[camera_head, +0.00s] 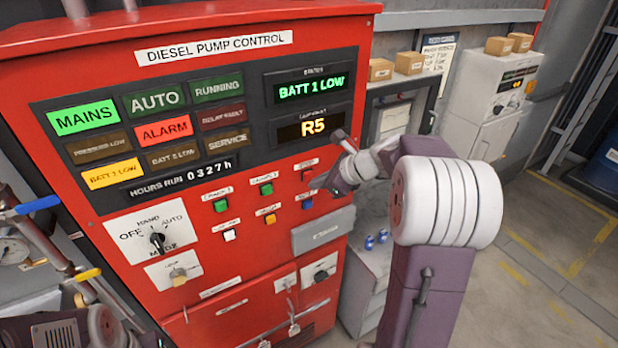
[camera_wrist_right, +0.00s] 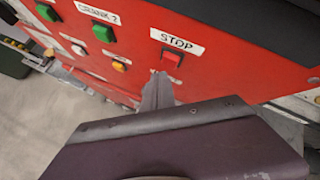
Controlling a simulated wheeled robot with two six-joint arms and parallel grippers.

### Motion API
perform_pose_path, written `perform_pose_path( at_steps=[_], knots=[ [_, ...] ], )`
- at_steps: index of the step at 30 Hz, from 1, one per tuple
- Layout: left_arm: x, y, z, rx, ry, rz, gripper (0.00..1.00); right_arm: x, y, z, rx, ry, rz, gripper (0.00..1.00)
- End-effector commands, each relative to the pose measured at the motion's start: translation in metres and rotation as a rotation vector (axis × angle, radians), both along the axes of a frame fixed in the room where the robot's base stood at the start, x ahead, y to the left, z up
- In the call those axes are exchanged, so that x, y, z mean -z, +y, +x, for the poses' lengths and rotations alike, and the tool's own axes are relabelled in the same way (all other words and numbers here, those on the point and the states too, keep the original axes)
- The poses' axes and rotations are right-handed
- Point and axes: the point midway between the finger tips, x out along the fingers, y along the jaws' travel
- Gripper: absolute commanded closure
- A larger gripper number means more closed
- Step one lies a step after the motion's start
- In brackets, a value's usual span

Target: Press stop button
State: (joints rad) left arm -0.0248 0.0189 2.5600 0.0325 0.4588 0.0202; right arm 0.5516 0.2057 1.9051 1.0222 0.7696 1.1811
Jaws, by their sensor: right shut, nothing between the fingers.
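The red stop button (camera_wrist_right: 172,58) sits on the red panel under a white STOP label in the right wrist view. In the head view the stop button (camera_head: 308,176) is at the right end of the upper button row. My right gripper (camera_head: 320,187) is shut and empty, pointing at the panel from the right. My left gripper is not in view; only part of my left arm shows at the lower left.
The red diesel pump control cabinet (camera_head: 330,60) fills the left half. Green crank buttons (camera_head: 266,190) sit left of the stop button, with white, yellow and blue buttons below. A grey box (camera_head: 323,231) juts out under them. Grey floor is free at the right.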

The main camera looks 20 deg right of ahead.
Motion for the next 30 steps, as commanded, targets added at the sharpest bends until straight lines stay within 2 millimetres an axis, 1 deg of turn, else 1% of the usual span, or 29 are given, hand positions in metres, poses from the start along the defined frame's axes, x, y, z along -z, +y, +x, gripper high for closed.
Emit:
perform_pose_path(
  at_steps=[4, 15, 18, 30],
  knots=[
    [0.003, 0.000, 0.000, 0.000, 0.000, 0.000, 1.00, 0.001, -0.001, -0.005, 0.002, -0.001, 0.000, 1.00],
    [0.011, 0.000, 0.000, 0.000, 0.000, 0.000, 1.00, 0.001, -0.004, -0.042, 0.003, 0.000, 0.000, 1.00],
    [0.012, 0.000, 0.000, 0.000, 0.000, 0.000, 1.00, 0.001, -0.004, -0.048, 0.001, 0.000, -0.001, 1.00],
    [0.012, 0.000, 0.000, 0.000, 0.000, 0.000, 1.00, 0.000, -0.004, -0.050, 0.000, 0.000, 0.000, 1.00]
  ],
)
